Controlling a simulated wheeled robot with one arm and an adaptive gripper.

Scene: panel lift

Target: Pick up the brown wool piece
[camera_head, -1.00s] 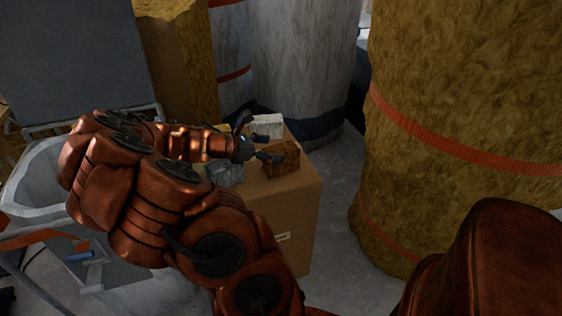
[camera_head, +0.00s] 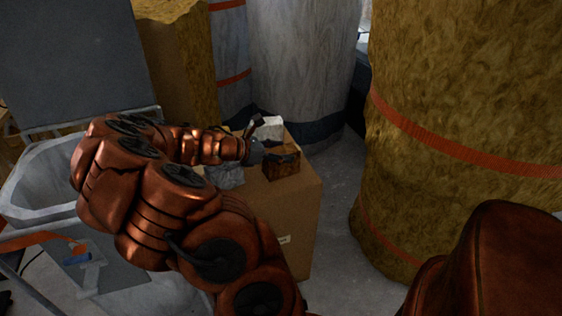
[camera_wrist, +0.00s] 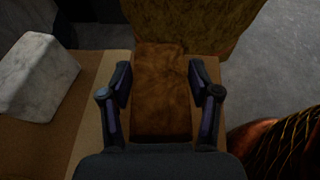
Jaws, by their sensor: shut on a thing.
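The brown wool piece (camera_head: 284,165) is a small block on top of a cardboard box near its right edge. In the wrist view the brown wool piece (camera_wrist: 161,90) lies between the two fingers of my gripper (camera_wrist: 161,85), one finger on each side. My gripper (camera_head: 268,150) is shut on it. In the head view, part of the piece is hidden behind a finger. I cannot tell whether the piece is clear of the box top.
The cardboard box (camera_head: 292,215) bears a white block (camera_head: 269,128) behind and a grey block (camera_head: 225,175) to the left. Large wool rolls (camera_head: 455,100) and grey rolls (camera_head: 300,60) stand around it. A grey tub (camera_head: 40,180) is at the left. Bare floor shows right of the box.

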